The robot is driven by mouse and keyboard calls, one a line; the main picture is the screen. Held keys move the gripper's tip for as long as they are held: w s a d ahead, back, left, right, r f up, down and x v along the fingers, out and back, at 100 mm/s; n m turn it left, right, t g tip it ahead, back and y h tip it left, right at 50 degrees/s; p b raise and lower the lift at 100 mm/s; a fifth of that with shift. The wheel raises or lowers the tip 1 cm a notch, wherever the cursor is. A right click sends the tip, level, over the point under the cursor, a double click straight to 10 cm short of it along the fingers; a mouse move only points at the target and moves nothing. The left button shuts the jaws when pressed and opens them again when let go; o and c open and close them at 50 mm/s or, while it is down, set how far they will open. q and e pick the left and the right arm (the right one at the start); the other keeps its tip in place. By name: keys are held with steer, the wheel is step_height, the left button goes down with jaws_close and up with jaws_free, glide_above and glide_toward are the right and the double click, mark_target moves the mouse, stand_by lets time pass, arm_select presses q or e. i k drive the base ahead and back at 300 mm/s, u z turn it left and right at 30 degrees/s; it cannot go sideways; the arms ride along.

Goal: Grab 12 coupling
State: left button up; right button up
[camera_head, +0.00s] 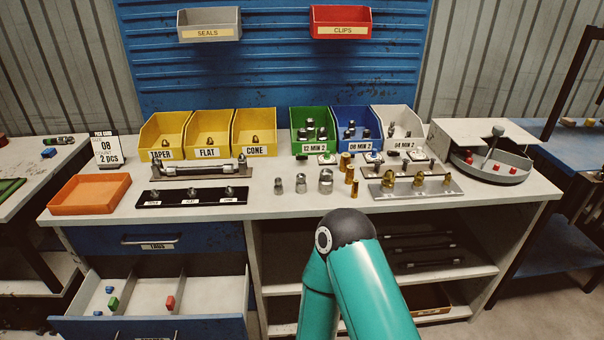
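A green bin (298,120) labelled "12 MIN 2" stands at the back of the bench, and several small dark and metallic couplings (311,132) sit in it. A blue bin (370,114) labelled "08 MIN 2" and a white bin (408,117) labelled "04 MIN 2" stand to its right, also with couplings. Three silver fittings (326,181) of differing size stand on the bench in front; I cannot read any size on them. My teal arm with a black joint rises at the bottom centre, in front of the bench. Neither gripper shows.
Yellow bins (256,121) marked TAPER, FLAT and CONE stand to the left. An orange tray (90,194), a black fitting plate (160,197), a metal plate with brass fittings (440,190) and a card reading "08" and "2 pcs" (106,149) are on the bench. An open drawer (210,295) juts out below.

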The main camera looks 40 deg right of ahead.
mark_target(326, 180)
steer(key=z, duration=0.2)
steer(key=i, duration=0.8)
steer(key=z, duration=0.8)
